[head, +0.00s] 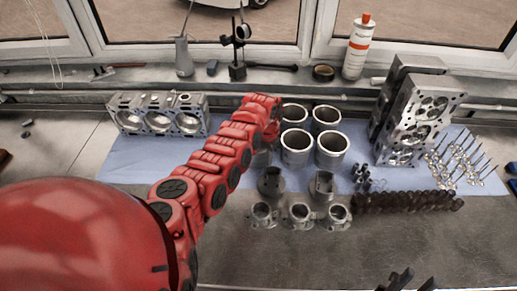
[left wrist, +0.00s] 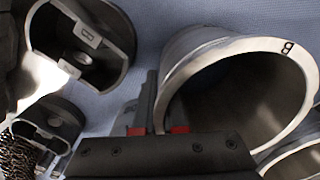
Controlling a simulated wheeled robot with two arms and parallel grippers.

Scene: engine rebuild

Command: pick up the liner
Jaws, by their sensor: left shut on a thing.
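Several grey cylindrical liners stand upright in the head view, among them a front-left liner (head: 297,147) and a front-right liner (head: 332,150) on the blue mat (head: 235,168).
A cylinder block (head: 158,114) is at the left. The front bench is clear.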

